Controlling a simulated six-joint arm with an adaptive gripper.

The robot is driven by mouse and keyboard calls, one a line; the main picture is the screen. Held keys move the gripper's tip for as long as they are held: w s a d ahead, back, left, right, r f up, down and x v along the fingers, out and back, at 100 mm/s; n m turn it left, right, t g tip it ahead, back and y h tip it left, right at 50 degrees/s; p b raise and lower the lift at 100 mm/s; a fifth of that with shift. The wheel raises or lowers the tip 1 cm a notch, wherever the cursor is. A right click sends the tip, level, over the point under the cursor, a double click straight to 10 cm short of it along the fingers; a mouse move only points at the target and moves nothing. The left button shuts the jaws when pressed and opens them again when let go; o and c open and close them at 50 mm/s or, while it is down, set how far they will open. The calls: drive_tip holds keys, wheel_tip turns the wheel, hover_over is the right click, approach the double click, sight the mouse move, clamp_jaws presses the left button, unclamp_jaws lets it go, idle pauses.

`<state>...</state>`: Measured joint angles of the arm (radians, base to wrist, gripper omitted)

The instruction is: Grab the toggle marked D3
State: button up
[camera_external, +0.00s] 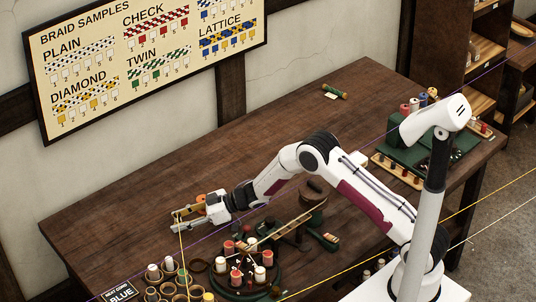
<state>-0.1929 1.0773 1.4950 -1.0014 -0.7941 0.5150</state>
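My gripper (178,221) is at the left of the picture, above the dark wooden table, with its fingers pointing left. Its fingers look spread, but a brownish-yellow piece (188,210) and an orange piece (200,206) show at them. I cannot tell whether these are held or lie behind. A yellow cord (181,245) runs down from the fingertips toward the spools. I cannot read a D3 mark anywhere. A green rod with brass-coloured ends (335,90) and a small pale tag lies at the back of the table, well away from my gripper; I cannot tell whether it is a toggle.
A round green stand (276,281) with several red and white spools is at the front middle. Ring-shaped holders (163,282) and a "NEXT CORD BLUE" sign (121,292) are at front left. Purple and yellow cords cross the scene. The table's back left (130,190) is clear.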

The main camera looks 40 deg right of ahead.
drive_tip(key=shift+w+a+f, duration=0.2)
drive_tip(key=shift+w+a, duration=0.1)
drive_tip(key=shift+a, duration=0.1)
clamp_jaws()
